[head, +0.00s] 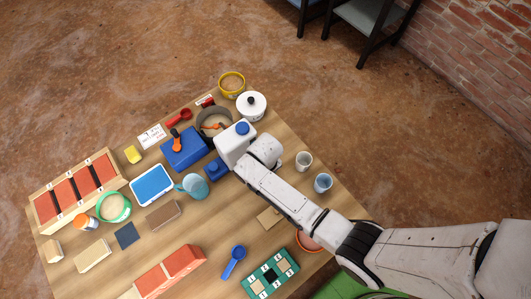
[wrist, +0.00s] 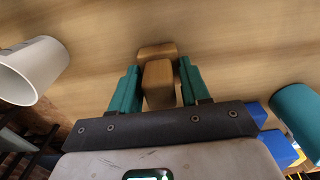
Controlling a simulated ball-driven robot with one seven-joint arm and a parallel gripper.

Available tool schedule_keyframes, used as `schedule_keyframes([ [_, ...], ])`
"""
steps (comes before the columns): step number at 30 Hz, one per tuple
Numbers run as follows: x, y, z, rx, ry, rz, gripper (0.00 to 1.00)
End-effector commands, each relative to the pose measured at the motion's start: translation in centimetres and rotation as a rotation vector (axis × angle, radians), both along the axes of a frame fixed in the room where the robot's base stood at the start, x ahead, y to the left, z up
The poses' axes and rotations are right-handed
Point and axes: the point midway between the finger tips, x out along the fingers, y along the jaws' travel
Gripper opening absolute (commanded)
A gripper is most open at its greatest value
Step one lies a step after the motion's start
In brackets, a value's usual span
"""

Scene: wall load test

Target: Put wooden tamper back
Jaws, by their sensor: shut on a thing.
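The wooden tamper (wrist: 158,88) is a brown wooden piece between the two teal fingers of my gripper (wrist: 158,82) in the wrist view. My gripper is shut on it, one finger on each side. A wider wooden end (wrist: 157,51) shows just beyond, over a bare wooden surface. I cannot tell whether it touches that surface. In the head view my white wrist hides the fingers and the tamper; it hangs over the table's back right part.
The wooden table (head: 215,222) is crowded. Near my wrist are a blue block (head: 217,168), a light blue jug (head: 193,186), a dark pot (head: 214,118) and a white lidded pot (head: 251,104). Two cups (head: 304,160) (head: 323,182) stand right. Bare wood lies between the jug and the blue scoop (head: 233,261).

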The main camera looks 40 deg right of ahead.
Motion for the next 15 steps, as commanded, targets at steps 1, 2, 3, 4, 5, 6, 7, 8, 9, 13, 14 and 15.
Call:
schedule_keyframes([
  [1, 0.0, 0.0, 0.01, 0.0, 0.0, 0.0, 0.14],
  [2, -0.01, 0.0, -0.03, 0.0, 0.0, 0.0, 0.14],
  [3, -0.02, -0.01, -0.15, 0.0, 0.0, 0.0, 0.14],
  [4, -0.02, -0.01, -0.26, 0.0, 0.0, 0.0, 0.14],
  [5, -0.02, -0.01, -0.35, 0.0, 0.0, 0.0, 0.14],
  [6, -0.02, -0.01, -0.26, 0.0, 0.0, 0.0, 0.49],
  [7, -0.03, -0.01, -0.24, 0.0, 0.001, 0.0, 0.52],
  [8, -0.03, -0.01, -0.24, 0.0, 0.001, 0.0, 0.55],
  [9, -0.04, -0.01, -0.25, 0.0, 0.001, 0.0, 0.59],
  [13, -0.05, -0.01, -0.25, 0.0, 0.001, 0.0, 0.71],
  [14, -0.05, -0.01, -0.25, 0.0, 0.001, 0.0, 0.72],
  [15, -0.05, -0.01, -0.25, 0.0, 0.001, 0.0, 0.72],
])
